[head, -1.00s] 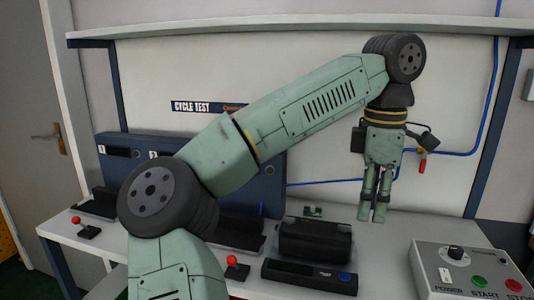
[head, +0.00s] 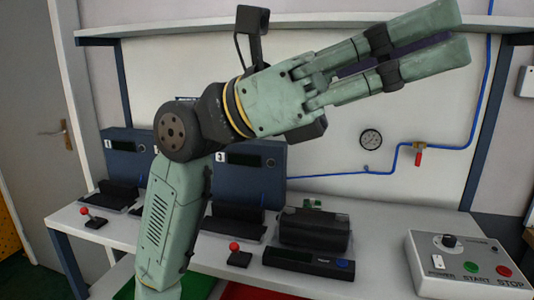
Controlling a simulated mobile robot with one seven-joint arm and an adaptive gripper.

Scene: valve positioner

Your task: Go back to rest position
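My gripper (head: 462,34) is raised high in the upper right of the head view. It points right and slightly up, in front of the shelf and back panel. Its two long green fingers lie side by side with a narrow gap between them. The gap looks dark, and no held object can be made out. The gripper is well above the bench and touches nothing that I can see. My forearm stands nearly upright below the wrist and hides part of the bench and the blue units.
The bench (head: 378,238) holds a black cradle (head: 314,230), a control box (head: 472,268) at right, and red-knobbed joysticks (head: 238,256). Blue test units (head: 252,172) stand behind. A gauge (head: 371,139) and blue pipe with a red valve handle (head: 418,158) are on the wall. A shelf (head: 150,30) runs above.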

